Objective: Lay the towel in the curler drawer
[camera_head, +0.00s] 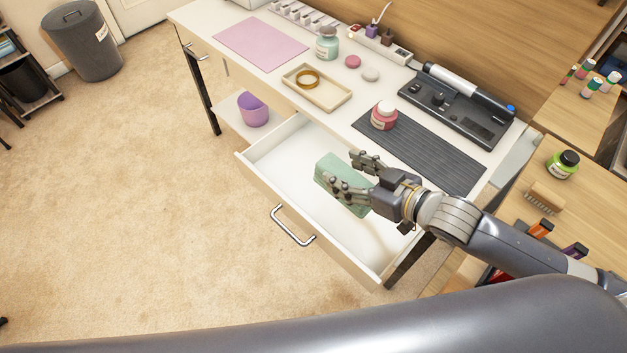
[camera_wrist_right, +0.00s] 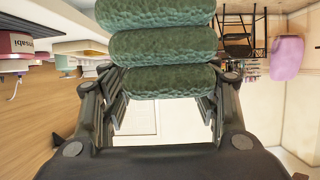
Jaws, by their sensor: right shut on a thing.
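The green folded towel (camera_head: 334,176) is between the fingers of my right gripper (camera_head: 352,177). In the right wrist view the towel (camera_wrist_right: 163,47) shows as stacked green rolls across the fingers of my right gripper (camera_wrist_right: 163,95), which is shut on it. In the head view the towel is over the open white drawer (camera_head: 285,165); I cannot tell whether it touches the drawer floor. The drawer is pulled out from the white desk and looks otherwise empty. Part of the towel is hidden by the fingers. My left gripper is not in view.
On the desk (camera_head: 350,118) are a black ribbed mat (camera_head: 430,155), a red jar (camera_head: 384,116), a beige tray (camera_head: 317,88) and a black curler device (camera_head: 458,105). The carpet in front is clear.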

